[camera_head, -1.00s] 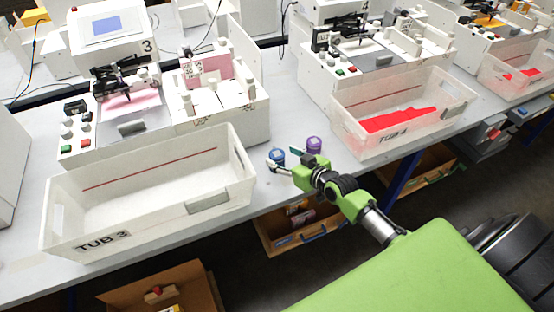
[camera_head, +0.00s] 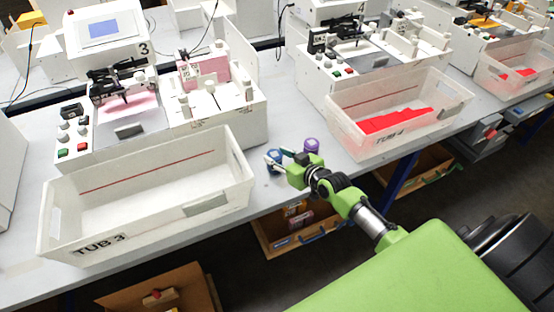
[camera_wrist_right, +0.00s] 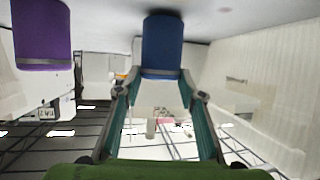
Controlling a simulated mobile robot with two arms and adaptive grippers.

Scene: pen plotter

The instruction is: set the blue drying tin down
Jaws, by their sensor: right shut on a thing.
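The blue drying tin (camera_head: 273,156) is at the front of the grey table, between the two tubs. It also shows in the right wrist view (camera_wrist_right: 162,45), upper middle, between my fingertips. My right gripper (camera_head: 275,160) is shut on its side. I cannot tell whether the tin touches the table or is slightly above it. A purple tin (camera_head: 311,144) stands just right of the blue one, apart from it; it is at the upper left in the wrist view (camera_wrist_right: 41,35). My left gripper is not in view.
The empty white TUB 3 (camera_head: 215,204) is close on the left. TUB 4 (camera_head: 352,147), with red pieces, is on the right. Plotter machines stand behind. The table's front edge is close to the tins, and an open drawer (camera_head: 285,240) is below it.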

